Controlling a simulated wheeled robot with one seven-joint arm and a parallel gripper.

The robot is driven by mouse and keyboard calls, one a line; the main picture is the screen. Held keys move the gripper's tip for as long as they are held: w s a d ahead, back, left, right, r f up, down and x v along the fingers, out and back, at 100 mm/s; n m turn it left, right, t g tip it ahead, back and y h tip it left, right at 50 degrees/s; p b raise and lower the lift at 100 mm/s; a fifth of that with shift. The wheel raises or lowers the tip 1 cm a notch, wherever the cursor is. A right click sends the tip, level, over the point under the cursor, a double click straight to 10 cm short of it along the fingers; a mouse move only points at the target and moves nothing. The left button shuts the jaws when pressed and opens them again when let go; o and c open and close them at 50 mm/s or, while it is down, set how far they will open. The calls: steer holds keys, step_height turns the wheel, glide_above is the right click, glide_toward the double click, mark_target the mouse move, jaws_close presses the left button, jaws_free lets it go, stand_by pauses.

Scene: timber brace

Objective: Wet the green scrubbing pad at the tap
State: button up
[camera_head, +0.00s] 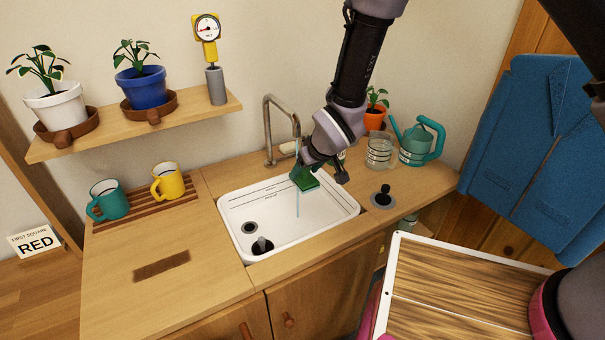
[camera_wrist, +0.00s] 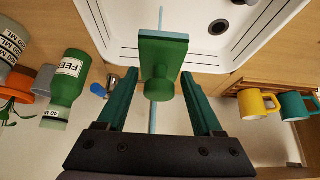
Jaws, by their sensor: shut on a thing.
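The green scrubbing pad (camera_head: 306,182) is held above the white sink (camera_head: 235,211), towards its back right. In the wrist view the pad (camera_wrist: 163,54) has a round green knob and a pale blue layer along its far edge. My gripper (camera_head: 305,171) is shut on the pad, with its teal fingers (camera_wrist: 158,78) on either side of the knob. The tap (camera_head: 268,128) arches over the sink's back edge. A thin blue water stream (camera_head: 298,203) runs down from its spout at the pad's left part. Exact contact is hard to tell.
A black plunger-like knob (camera_head: 262,245) stands in the sink. Teal (camera_head: 108,200) and yellow (camera_head: 165,181) mugs stand left. The left counter front is clear.

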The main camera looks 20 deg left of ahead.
steer(key=shift+s+d, duration=1)
steer(key=shift+s, duration=0.25)
steer(key=shift+s+d, duration=0.95)
steer(key=shift+s, duration=0.3)
steer(key=shift+r, duration=0.1)
steer(key=s+d+r, duration=0.3)
steer(key=s, duration=0.1)
steer(key=shift+r, duration=0.4)
